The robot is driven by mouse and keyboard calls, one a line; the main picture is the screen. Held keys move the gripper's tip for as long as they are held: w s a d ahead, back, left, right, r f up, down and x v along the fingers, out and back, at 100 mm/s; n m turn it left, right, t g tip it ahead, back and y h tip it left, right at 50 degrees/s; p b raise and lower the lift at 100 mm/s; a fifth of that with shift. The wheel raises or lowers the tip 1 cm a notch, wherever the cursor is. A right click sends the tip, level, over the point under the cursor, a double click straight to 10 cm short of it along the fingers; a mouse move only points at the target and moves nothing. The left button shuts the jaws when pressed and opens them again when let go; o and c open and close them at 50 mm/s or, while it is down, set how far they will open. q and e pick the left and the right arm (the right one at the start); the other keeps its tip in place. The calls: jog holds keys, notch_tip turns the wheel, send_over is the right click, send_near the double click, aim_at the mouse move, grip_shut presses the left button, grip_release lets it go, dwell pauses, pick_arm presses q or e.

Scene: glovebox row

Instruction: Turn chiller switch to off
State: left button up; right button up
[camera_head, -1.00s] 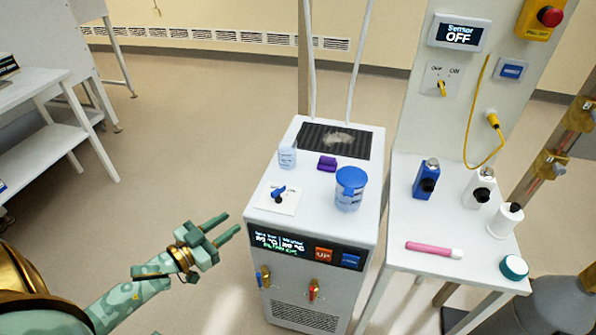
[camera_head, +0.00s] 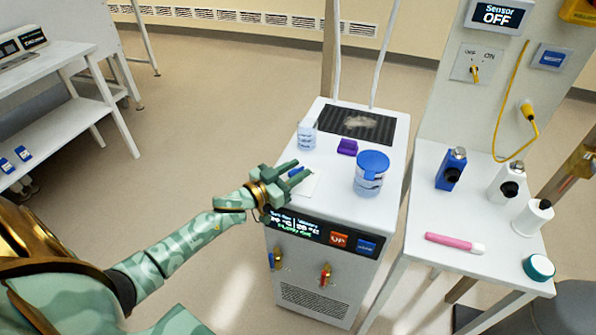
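The chiller (camera_head: 325,224) is a white box unit with a dark display and red and blue buttons on its front. Its switch, a small blue knob (camera_head: 296,171) on a white plate (camera_head: 309,186) on top, is mostly hidden by my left gripper. My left gripper (camera_head: 297,174) is over the plate at the chiller's front left, its two green fingers apart around or just above the knob; I cannot tell whether they touch it. My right gripper is not in view.
On the chiller top stand a blue-lidded jar (camera_head: 371,172), a small clear beaker (camera_head: 307,134) and a purple block (camera_head: 347,147). The side table (camera_head: 440,207) at right holds bottles, a pink marker (camera_head: 455,243) and a teal-lidded jar (camera_head: 538,267). Floor at left is clear.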

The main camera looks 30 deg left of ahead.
pick_arm(q)
jog(key=shift+w+d, duration=0.1)
jog(key=shift+w, duration=0.25)
grip_shut()
